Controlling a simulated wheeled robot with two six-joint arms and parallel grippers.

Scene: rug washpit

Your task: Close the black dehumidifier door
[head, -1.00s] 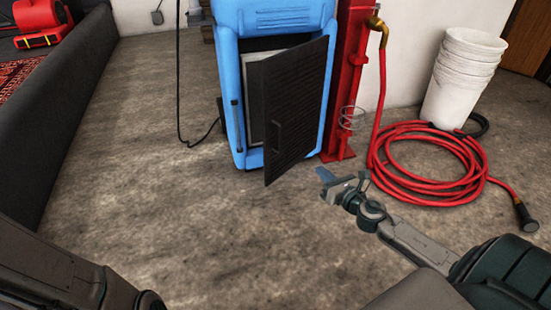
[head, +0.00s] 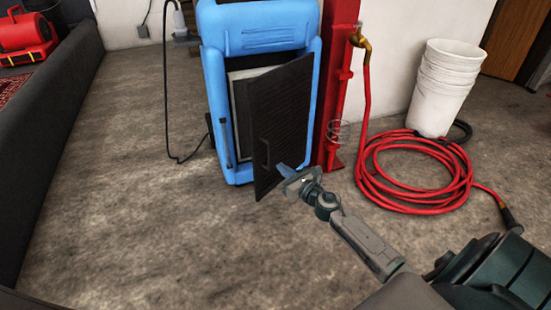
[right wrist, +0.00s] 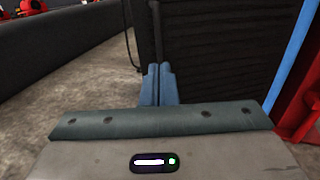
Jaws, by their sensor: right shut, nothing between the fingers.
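The blue dehumidifier (head: 262,42) stands upright ahead of me. Its black louvred door (head: 287,120) is ajar, hinged on the right and swung out at its left edge, where a handle shows. A pale panel shows in the gap behind it. My right gripper (head: 283,171) is shut and empty, close by the door's lower outer face. In the right wrist view the blue fingertips (right wrist: 158,85) are side by side in front of the black door (right wrist: 222,45), near its handle edge; I cannot tell whether they touch it. My left gripper is not in view.
A red post (head: 334,80) with a brass tap stands just right of the dehumidifier. A coiled red hose (head: 413,207) and stacked white buckets (head: 443,90) are further right. A dark low wall (head: 55,120) runs along the left. The floor (head: 120,200) between is clear.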

